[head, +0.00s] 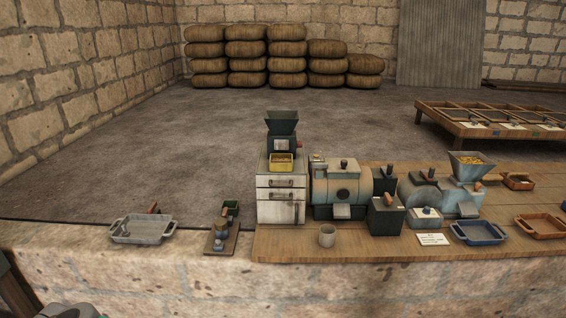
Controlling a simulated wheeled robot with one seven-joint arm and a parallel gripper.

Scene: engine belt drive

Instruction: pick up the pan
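Several shallow two-handled pans are in the head view, and I cannot tell which one the task means. A grey metal pan (142,229) sits on the stone ledge at the left and looks empty. A blue pan (478,232) stands on the wooden board at the right. An orange-brown pan (541,226) stands to the right of it. A small yellow pan (281,162) with something golden in it sits under a dark hopper. My gripper cannot be made out; only partly cut-off dark and grey parts show at the bottom left corner.
A small plank with knobs (221,238) lies between the grey pan and board. Bare ledge surrounds the grey pan.

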